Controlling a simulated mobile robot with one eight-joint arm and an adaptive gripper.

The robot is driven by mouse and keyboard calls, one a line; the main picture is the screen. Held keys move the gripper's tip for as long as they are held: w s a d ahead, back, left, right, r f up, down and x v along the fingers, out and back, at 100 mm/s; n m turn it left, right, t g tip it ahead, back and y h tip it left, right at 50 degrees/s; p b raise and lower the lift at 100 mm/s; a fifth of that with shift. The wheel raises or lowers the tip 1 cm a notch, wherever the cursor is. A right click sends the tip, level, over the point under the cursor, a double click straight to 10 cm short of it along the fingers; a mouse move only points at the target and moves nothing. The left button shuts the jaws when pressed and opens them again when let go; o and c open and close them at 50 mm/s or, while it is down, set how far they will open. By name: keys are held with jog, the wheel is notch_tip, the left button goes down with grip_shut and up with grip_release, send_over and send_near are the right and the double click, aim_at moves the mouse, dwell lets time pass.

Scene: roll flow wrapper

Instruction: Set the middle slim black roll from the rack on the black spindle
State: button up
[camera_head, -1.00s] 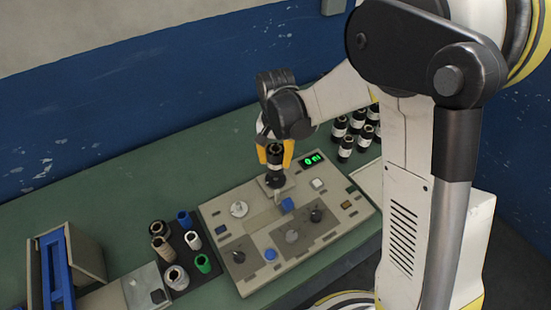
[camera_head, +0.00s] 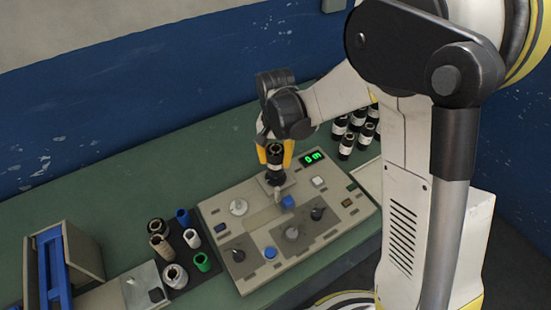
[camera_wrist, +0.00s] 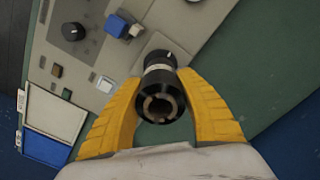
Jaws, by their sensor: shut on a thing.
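A slim black roll with a pale band (camera_head: 275,167) stands upright between the yellow fingers of my gripper (camera_head: 275,156), above the control panel. My gripper is shut on it. In the wrist view the roll (camera_wrist: 160,68) shows its open hollow end toward me between both fingers (camera_wrist: 158,88). The black spindle is at the roll's lower end and mostly hidden behind it; I cannot tell how far the roll is around it. Several similar black rolls with white bands (camera_head: 346,148) stand at the right, partly behind my arm.
The beige panel (camera_head: 225,215) carries knobs, a blue block (camera_head: 287,202) and a green-lit display (camera_head: 313,158). A dark tray (camera_head: 178,243) with several rolls stands to its left, beside a blue-and-beige holder (camera_head: 85,250). The green table behind is clear.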

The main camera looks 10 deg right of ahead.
aim_at(275, 151)
jog(key=shift+f, duration=0.1)
jog(key=shift+f+b, duration=0.85)
jog(key=shift+f, duration=0.05)
jog(key=shift+f, duration=0.15)
dwell(0.4)
jog(key=o, duration=1.9)
jog(key=shift+r+p, duration=2.55)
jog(key=shift+r, duration=1.5)
